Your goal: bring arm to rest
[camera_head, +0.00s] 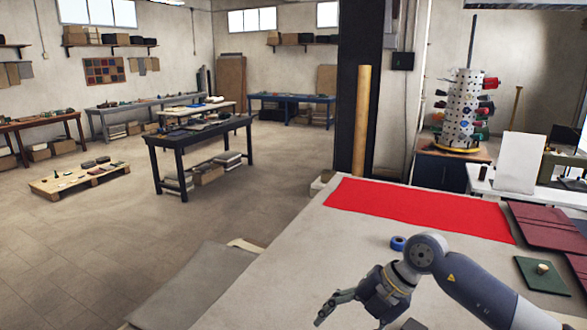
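My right arm comes in from the lower right, with its wrist bent over the pale worktable (290,270). My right gripper (326,310) hangs above the table's front part and points left and down. I see it from the side and small, so the gap between its fingers is not clear. Nothing is visible in its grasp. My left arm and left gripper are not in view.
A red velvet sheet (420,208) lies flat across the table's back. A blue ring (398,243) sits close behind my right wrist. Dark red covers (545,225) and a green piece (540,276) lie at right. A grey cloth (195,285) lies at left.

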